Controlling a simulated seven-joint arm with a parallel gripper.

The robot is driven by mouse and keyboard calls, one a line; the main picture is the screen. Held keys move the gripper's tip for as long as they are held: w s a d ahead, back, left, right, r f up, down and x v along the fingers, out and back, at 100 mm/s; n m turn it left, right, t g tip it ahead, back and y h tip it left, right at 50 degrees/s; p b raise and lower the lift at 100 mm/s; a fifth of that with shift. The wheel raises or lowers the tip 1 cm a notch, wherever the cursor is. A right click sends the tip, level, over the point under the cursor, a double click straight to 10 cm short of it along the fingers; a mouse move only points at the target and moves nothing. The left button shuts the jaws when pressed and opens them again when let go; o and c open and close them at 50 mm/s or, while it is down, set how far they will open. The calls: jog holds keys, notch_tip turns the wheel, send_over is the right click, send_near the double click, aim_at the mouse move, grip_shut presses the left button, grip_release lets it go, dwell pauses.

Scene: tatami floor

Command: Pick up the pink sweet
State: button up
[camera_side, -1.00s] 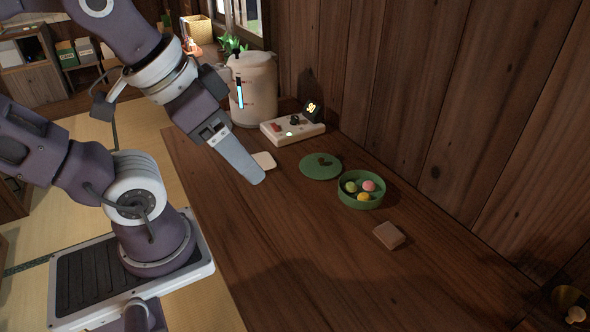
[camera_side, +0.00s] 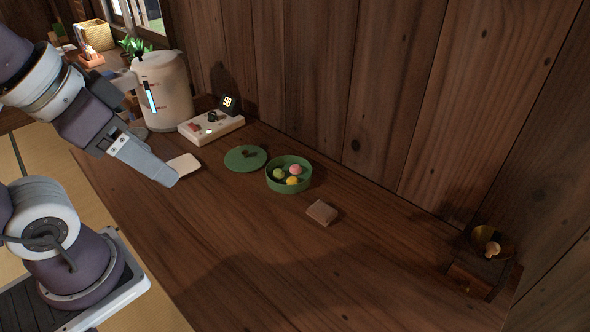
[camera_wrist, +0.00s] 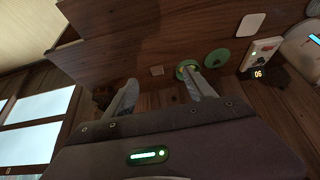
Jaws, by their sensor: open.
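The pink sweet (camera_side: 295,169) sits in a round green bowl (camera_side: 269,184) on the wooden counter, with a green sweet (camera_side: 278,174) and a yellow sweet (camera_side: 292,181). The bowl also shows small in the wrist view (camera_wrist: 179,72), close to the tip of the right-hand finger; I cannot make out the pink sweet clearly there. My gripper (camera_side: 170,179) is above the counter, left of the bowl in the side view and apart from it. In the wrist view my gripper (camera_wrist: 162,79) has its two fingers spread with nothing between them.
A green lid (camera_side: 245,158) lies left of the bowl and a small brown block (camera_side: 321,213) in front of it. A pale coaster (camera_side: 184,166), a control box (camera_side: 210,126) and a large kettle (camera_side: 163,88) stand left. A wooden wall (camera_side: 420,90) rises behind. The front counter is clear.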

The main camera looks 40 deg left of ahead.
aim_at(294, 167)
jog(key=c, duration=0.4)
jog(key=shift+c, duration=0.2)
jog(key=w+a+f+t+y, duration=0.1)
jog(key=w+a+f, duration=0.25)
jog(key=w, duration=0.55)
jog(key=w+a+f+m+t, duration=0.15)
jog(key=w+a, duration=0.25)
jog(key=w, duration=0.5)
jog(key=w+a+f+y, duration=0.1)
jog(key=w+a+f, duration=0.25)
jog(key=w, duration=0.65)
jog(key=w+f+t+h, duration=0.1)
jog(key=w+f, duration=0.1)
jog(key=f, duration=0.4)
jog(key=w+a+f+t+h, duration=0.1)
jog(key=w+f+h, duration=0.1)
jog(key=f, duration=0.5)
jog(key=w+a+f+t+h, duration=0.1)
jog(key=w+f+t, duration=0.1)
jog(key=f, duration=0.5)
jog(key=shift+w+a+f+m, duration=0.2)
jog(key=shift+w+f+m, duration=0.05)
jog(key=shift+w+m, duration=0.1)
jog(key=x, duration=0.6)
jog(key=shift+w+d+f, duration=0.1)
jog(key=shift+d+f, duration=0.1)
jog(key=shift+f, duration=0.35)
